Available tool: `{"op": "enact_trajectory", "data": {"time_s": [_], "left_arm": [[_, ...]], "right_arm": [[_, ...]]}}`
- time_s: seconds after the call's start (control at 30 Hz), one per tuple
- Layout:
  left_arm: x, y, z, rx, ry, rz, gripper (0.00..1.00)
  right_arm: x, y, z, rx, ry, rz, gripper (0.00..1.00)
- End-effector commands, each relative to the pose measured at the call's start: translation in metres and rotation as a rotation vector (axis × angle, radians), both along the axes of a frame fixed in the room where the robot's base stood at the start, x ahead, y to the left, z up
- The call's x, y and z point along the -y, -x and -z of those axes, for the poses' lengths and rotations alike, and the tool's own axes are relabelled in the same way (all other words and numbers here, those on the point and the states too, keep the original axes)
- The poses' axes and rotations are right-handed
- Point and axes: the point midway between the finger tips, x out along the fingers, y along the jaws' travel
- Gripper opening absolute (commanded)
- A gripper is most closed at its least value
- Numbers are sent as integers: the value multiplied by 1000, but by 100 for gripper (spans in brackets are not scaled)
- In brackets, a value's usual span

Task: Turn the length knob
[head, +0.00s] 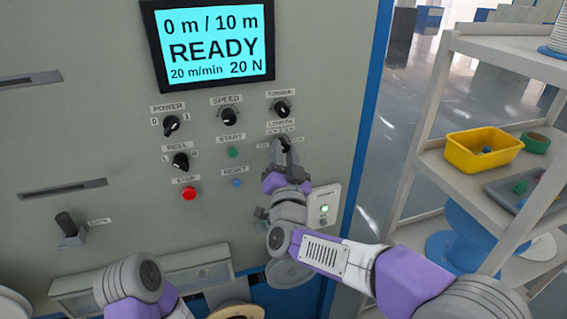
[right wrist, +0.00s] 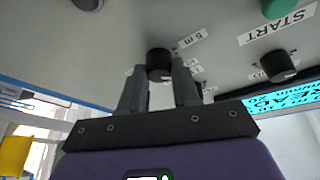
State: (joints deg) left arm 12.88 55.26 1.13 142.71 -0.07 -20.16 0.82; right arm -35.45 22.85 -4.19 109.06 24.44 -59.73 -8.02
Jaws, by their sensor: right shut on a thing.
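My right gripper (head: 284,152) is at the length knob on the panel, below the LENGTH label (head: 280,125). In the right wrist view the black length knob (right wrist: 158,60) sits between the two fingertips, and the gripper (right wrist: 159,78) is shut on it. A "5 m" label (right wrist: 190,39) shows beside the knob. In the head view the fingers hide most of the knob, so its pointer cannot be read. The screen (head: 208,42) reads 0 m / 10 m, READY, 20 m/min, 20 N. My left arm shows at the bottom left; its gripper is out of view.
The tension knob (head: 281,108) is just above, the speed knob (head: 229,117) to the upper left. The green start button (head: 233,152) and blue reset button (head: 237,183) lie close to the left. A shelf with a yellow bin (head: 483,152) stands at the right.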

Motion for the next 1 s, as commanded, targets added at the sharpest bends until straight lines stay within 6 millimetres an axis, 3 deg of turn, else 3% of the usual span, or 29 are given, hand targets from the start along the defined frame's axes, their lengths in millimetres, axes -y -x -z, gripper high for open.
{"op": "enact_trajectory", "data": {"time_s": [0.1, 0.5, 1.0], "left_arm": [[0, 0, 15, 0, 0, 0, 0], [0, 0, 45, 0, 0, 0, 0], [0, 0, 60, 0, 0, 0, 0]], "right_arm": [[2, -1, 6, 31, 107, 1, 1], [4, -2, 6, 138, 438, 2, 1], [5, -2, 4, 205, 645, 0, 1]]}}
